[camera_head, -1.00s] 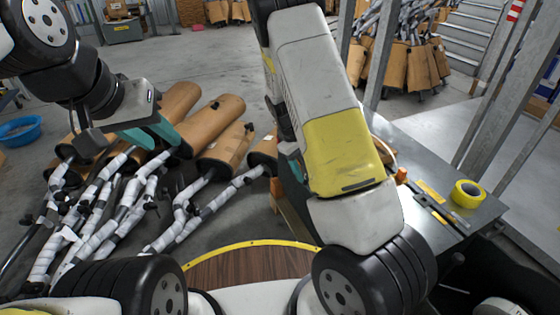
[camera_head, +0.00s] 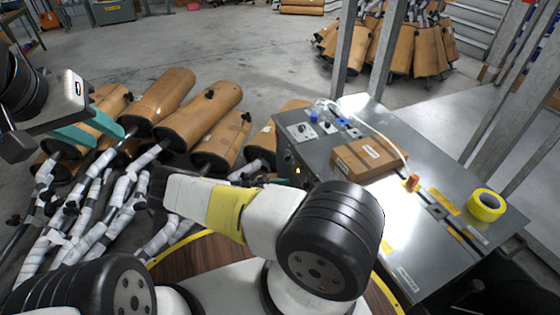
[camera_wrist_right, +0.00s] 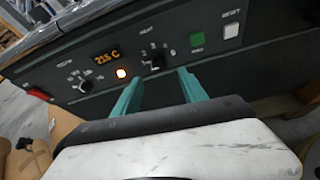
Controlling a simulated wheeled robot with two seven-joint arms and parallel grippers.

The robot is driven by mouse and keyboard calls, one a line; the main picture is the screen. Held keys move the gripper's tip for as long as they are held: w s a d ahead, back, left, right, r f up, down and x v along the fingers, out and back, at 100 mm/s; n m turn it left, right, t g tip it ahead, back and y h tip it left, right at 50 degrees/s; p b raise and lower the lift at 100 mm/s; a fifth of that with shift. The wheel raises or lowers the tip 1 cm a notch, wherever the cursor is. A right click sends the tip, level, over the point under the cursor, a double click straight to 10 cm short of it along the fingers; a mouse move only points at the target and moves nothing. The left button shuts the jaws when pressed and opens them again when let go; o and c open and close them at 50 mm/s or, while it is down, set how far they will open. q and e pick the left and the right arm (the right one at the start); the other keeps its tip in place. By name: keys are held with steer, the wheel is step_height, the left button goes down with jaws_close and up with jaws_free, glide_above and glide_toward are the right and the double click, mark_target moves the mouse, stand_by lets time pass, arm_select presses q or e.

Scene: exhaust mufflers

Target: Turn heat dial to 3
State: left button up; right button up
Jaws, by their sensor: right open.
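The heat dial (camera_wrist_right: 155,62) is a small black knob on the dark front panel, under a HEAT label with numbers around it. Its exact pointer setting is too small to tell. My right gripper (camera_wrist_right: 160,77) is open in the right wrist view, its two teal fingers apart just below and either side of the dial; whether they touch it I cannot tell. In the head view my right gripper is almost wholly hidden by my arm at the panel. My left gripper (camera_head: 108,139) hangs open and empty at the left, over the mufflers.
The panel also has a 215 C display (camera_wrist_right: 107,56), a lit lamp (camera_wrist_right: 121,72), another dial (camera_wrist_right: 82,85), a green button (camera_wrist_right: 196,40), a white button (camera_wrist_right: 231,30) and a red switch (camera_wrist_right: 38,93). A cardboard box (camera_head: 368,157) and yellow tape (camera_head: 487,204) sit on the bench. Mufflers (camera_head: 200,115) lie at left.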

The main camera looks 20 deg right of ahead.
mark_target(303, 186)
steer(key=x, duration=0.8)
steer(key=shift+a, duration=0.1)
jaws_close()
